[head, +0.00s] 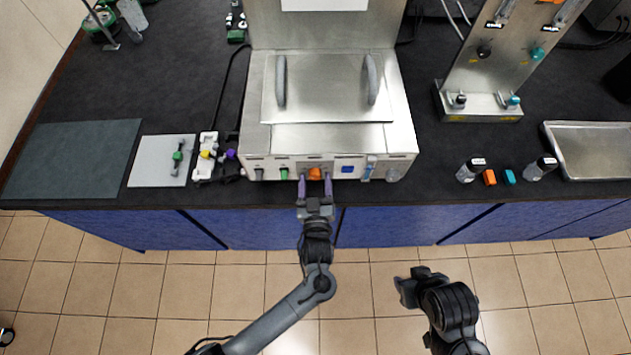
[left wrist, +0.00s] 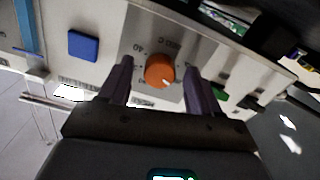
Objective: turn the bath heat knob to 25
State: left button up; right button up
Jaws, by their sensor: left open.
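The bath heat knob is an orange round knob (left wrist: 160,71) with a white pointer mark, on the front panel of the steel bath; a printed scale surrounds it, too blurred to read fully. In the head view the orange knob (head: 315,173) sits low in the middle of the panel. My left gripper (head: 315,182) is at the panel with its purple fingers on either side of the knob. In the left wrist view the left gripper (left wrist: 157,88) is open, with gaps visible between fingers and knob. My right gripper (head: 409,284) hangs over the floor, away from the counter; its jaws are unclear.
The steel bath (head: 330,135) has a lidded top with two handles. A blue square button (head: 347,169) is right of the knob, and a green switch (head: 284,173) is left. Small bottles (head: 470,170) and a steel tray (head: 595,150) lie to the right. A grey board (head: 150,162) lies left.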

pick_arm(q)
jog(key=c, duration=1)
jog(key=shift+c, duration=0.2)
jog(key=shift+m, duration=0.3)
jog(key=m+p, duration=0.2)
jog(key=m, duration=0.1)
jog(key=shift+r, duration=0.1)
jog(key=m+p, duration=0.2)
jog(key=m, duration=0.3)
jog(key=shift+a, duration=0.1)
jog(key=o, duration=1)
jog(key=shift+o, duration=0.2)
